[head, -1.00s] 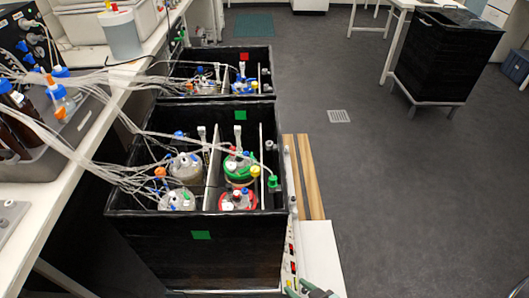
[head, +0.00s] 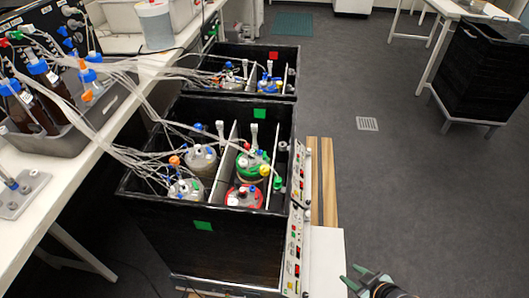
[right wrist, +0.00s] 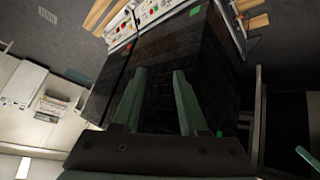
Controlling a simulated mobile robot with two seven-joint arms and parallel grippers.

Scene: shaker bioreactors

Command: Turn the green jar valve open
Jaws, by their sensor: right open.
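The green-lidded jar (head: 253,165) stands in the right part of the near black box (head: 150,228), behind a red-lidded jar (head: 244,197). Small coloured fittings and tubes rise from its lid. A small green fitting (head: 278,184) is at the box's right wall; I cannot tell which fitting is the jar's valve. My right gripper (head: 349,273) is open and empty, low at the right, outside the box and well apart from the jar. In the right wrist view its two green fingers (right wrist: 160,72) are spread before the dark box wall; the jar is not seen there. My left gripper is not in view.
A control panel (head: 296,240) with buttons runs along the box's right side, beside a white surface (head: 325,255) and wooden slats (head: 329,185). Tubes (head: 125,125) cross from the left bench (head: 110,115). A second black box (head: 215,60) stands behind.

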